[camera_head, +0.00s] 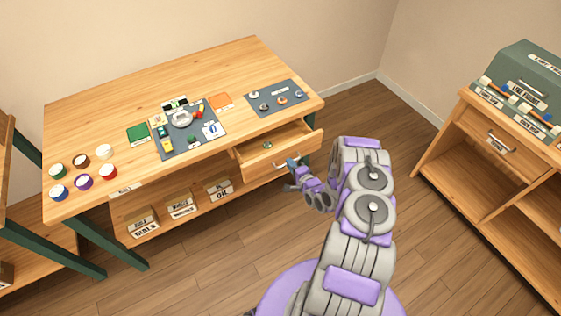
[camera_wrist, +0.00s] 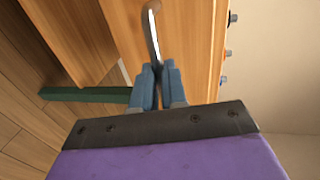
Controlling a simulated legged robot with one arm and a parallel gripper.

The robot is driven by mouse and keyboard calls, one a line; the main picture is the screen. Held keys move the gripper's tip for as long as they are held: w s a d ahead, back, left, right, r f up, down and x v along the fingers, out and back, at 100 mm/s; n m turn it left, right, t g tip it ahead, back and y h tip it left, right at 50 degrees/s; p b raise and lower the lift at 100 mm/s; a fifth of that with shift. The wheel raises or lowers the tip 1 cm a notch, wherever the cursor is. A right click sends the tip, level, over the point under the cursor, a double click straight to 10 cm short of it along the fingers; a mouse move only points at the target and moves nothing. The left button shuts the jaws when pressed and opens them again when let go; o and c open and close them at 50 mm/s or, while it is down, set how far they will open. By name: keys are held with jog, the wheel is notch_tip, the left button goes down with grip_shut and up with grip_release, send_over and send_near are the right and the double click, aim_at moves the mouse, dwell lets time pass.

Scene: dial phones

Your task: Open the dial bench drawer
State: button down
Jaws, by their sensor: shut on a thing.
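The dial bench (camera_head: 90,130) is a wooden workbench on dark green legs. Its drawer (camera_head: 305,143) at the right end stands pulled out, and a small item (camera_head: 267,146) lies inside it. My gripper (camera_head: 291,162) is at the drawer front, shut on the metal handle (camera_head: 281,164). In the wrist view my gripper's blue fingers (camera_wrist: 158,75) close around the lower part of the curved handle (camera_wrist: 152,30). The drawer front (camera_wrist: 180,35) lies right behind the handle. The fingers hide part of the handle.
On the bench top lie a grey mat (camera_head: 212,143) with phone parts, a second grey mat (camera_head: 262,108) with small knobs, and several coloured pots. Labelled boxes (camera_head: 180,207) sit on the lower shelf. A wooden cabinet (camera_head: 455,135) stands at right. Floor between is clear.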

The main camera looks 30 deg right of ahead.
jog(key=f+b+v, duration=0.1)
jog(key=f+v, duration=0.1)
jog(key=v, duration=1)
jog(key=shift+s+a+f+b, duration=0.2)
jog(key=shift+s+f+b, duration=0.1)
jog(key=shift+f, duration=0.1)
jog(key=c, duration=1.2)
grip_release()
jog(key=shift+w+d, duration=0.15)
jog(key=shift+o, duration=0.2)
jog(key=p+v, duration=0.2)
jog(key=v, duration=1.5)
jog(key=shift+d, duration=0.25)
